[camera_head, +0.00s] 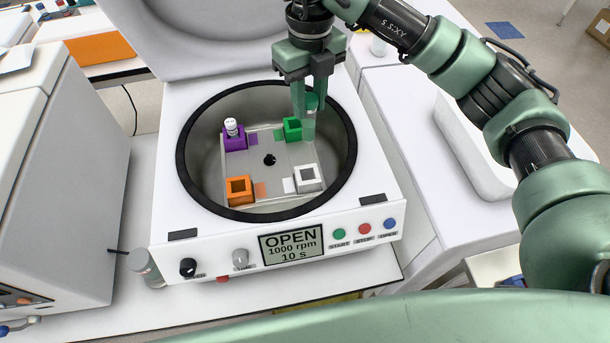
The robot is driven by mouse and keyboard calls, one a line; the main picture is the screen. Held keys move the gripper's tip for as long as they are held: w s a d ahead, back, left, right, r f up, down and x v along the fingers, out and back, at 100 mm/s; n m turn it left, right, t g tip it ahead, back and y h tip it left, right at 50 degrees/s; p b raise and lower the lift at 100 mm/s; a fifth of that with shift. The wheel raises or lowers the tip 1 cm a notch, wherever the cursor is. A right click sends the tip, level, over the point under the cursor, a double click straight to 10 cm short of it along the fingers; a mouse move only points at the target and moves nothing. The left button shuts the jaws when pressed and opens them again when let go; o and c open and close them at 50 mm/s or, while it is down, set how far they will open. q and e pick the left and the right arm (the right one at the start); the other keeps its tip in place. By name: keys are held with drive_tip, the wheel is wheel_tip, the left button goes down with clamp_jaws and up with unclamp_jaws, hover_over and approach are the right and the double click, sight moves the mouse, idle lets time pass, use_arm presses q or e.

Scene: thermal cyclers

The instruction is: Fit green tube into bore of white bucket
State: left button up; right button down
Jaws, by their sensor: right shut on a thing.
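My right gripper (312,98) reaches down from the top into the open centrifuge bowl and is shut on the green tube (309,124). The tube's upper part is green and its lower part looks pale and translucent. It hangs roughly upright in front of the right side of the green bucket (291,129). The white bucket (308,179) sits at the near right of the rotor, closer to me than the tube. Its square bore looks dark and empty. My left gripper is out of view.
The open centrifuge (169,218) has a display reading OPEN. A purple bucket (235,142) holds a white-capped tube (231,126). An orange bucket (239,190) is at the near left. The bowl's dark rim (187,180) surrounds the rotor, and a dark hub (269,160) marks its centre.

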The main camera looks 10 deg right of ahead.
sight(309, 127)
drive_tip(key=shift+f, duration=0.3)
drive_tip(key=f+p, duration=0.1)
drive_tip(key=f, duration=0.1)
drive_tip(key=f+p, duration=0.1)
drive_tip(key=f, duration=0.2)
drive_tip(key=shift+s+f, duration=0.2)
drive_tip(key=shift+f, duration=0.15)
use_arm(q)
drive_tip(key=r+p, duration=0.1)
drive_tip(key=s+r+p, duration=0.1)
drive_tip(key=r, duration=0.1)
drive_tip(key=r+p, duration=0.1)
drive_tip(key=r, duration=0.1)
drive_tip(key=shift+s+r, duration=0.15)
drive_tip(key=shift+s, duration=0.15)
use_arm(e)
wheel_tip(309, 127, down, 14)
drive_tip(key=shift+w+r, duration=0.15)
drive_tip(key=shift+r, duration=0.1)
drive_tip(key=shift+f, duration=0.15)
drive_tip(key=c, duration=1.1)
unclamp_jaws()
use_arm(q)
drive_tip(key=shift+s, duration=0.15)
